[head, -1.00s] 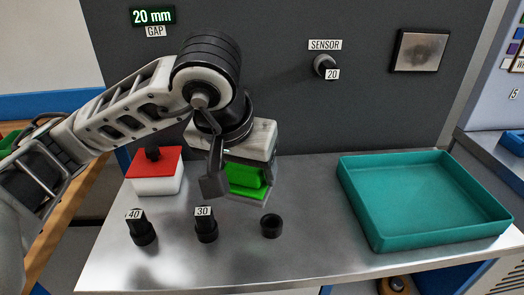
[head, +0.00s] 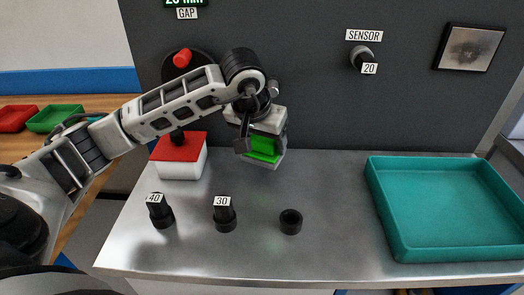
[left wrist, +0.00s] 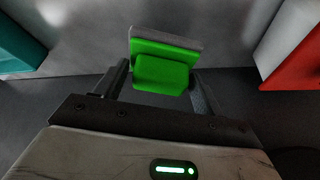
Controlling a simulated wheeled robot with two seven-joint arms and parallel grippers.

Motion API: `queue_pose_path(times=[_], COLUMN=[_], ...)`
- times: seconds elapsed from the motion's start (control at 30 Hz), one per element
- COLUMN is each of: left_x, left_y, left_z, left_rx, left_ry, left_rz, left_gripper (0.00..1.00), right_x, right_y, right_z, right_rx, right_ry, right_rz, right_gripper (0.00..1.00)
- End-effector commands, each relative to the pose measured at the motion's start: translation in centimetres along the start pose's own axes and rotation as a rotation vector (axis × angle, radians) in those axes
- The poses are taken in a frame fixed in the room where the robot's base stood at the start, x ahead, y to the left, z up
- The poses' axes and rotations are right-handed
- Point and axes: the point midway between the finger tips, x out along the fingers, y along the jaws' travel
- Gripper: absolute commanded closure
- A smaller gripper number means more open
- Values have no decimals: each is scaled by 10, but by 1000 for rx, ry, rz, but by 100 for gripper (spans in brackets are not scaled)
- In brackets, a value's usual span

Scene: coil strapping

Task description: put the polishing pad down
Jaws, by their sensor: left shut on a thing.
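The polishing pad, a bright green block with a grey layer underneath (head: 264,150), is held near the back of the metal bench (head: 330,182). My left gripper (head: 262,143) is shut on its green grip from above. In the left wrist view the pad (left wrist: 165,48) sits between the two dark fingers, its grey layer facing away from the gripper. Whether the grey underside touches the bench or hangs just above it, I cannot tell. My right gripper is not in view.
A white block with a red top (head: 180,158) stands left of the pad. In front are black plugs marked 40 (head: 161,212) and 30 (head: 225,215) and an empty black ring (head: 291,221). A teal tray (head: 445,252) is at right. Bench between pad and tray is clear.

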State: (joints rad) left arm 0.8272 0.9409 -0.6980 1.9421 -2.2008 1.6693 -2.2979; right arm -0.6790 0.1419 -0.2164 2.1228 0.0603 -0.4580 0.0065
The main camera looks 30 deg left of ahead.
Motion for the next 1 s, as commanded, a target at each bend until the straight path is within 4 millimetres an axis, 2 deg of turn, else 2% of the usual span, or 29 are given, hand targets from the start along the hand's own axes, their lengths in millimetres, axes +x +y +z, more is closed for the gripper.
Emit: queue_pose_path(times=[0.1, 0.3, 0.7, 0.73, 0.8, 1.0], left_x=[15, 37, 43, 42, 42, 42], left_y=[-5, -4, -4, -4, -4, -4], left_z=[-1, 10, 12, 11, 11, 11], left_rx=[-2, -1, 0, 0, 0, 0], left_ry=[-5, -3, 0, -1, -1, -1], left_rz=[-1, -1, -1, -1, -1, -1], left_gripper=[54, 54, 54, 25, 9, 9], right_x=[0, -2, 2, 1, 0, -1], right_y=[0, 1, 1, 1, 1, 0], right_z=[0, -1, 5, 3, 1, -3], right_rx=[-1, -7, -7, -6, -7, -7], right_ry=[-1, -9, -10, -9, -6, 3], right_rz=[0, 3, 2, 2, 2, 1], right_gripper=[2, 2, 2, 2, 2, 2])
